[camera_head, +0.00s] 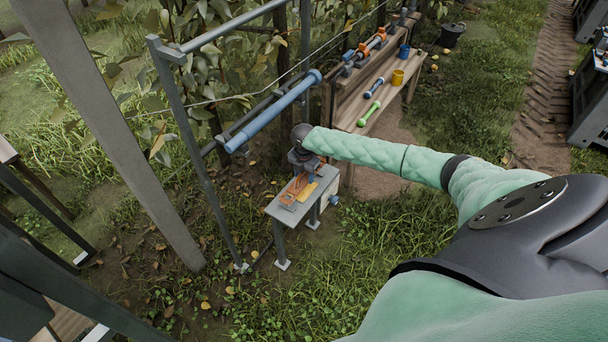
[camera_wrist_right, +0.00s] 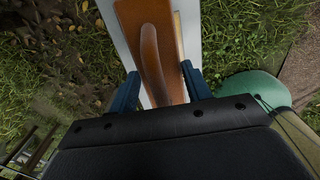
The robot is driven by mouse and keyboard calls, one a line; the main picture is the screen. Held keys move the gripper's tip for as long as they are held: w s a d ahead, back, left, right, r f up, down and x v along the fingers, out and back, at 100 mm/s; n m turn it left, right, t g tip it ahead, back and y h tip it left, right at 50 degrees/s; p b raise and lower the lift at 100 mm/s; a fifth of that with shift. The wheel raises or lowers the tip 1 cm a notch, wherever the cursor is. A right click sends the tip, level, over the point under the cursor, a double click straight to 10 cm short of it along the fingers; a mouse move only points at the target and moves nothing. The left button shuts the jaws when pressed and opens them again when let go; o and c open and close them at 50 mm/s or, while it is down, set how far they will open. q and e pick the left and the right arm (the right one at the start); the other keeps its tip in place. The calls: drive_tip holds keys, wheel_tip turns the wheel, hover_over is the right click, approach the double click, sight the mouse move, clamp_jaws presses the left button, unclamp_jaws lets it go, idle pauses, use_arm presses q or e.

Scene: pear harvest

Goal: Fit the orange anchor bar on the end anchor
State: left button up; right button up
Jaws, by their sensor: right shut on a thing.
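The orange anchor bar (camera_head: 297,186) is at the small grey stand in the middle of the head view. In the right wrist view the orange bar (camera_wrist_right: 132,20) runs up the picture with a curved brown handle (camera_wrist_right: 152,60) on it. My right gripper (camera_wrist_right: 160,78) has its blue fingers on either side of that handle and is shut on the bar; it also shows in the head view (camera_head: 308,168), above the far end of the stand. Whether the bar touches the stand is hard to tell. I cannot clearly pick out the end anchor. My left gripper is out of view.
The grey stand (camera_head: 273,209) also carries a yellow strip (camera_head: 308,192). A metal post frame with a blue roller (camera_head: 272,112) stands left of it. Grass is open in front.

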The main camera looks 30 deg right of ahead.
drive_tip(key=shift+f+b, duration=0.4)
drive_tip(key=shift+f, duration=0.75)
idle(1.0)
drive_tip(key=shift+f, duration=1.1)
idle(1.8)
drive_tip(key=o, duration=1.1)
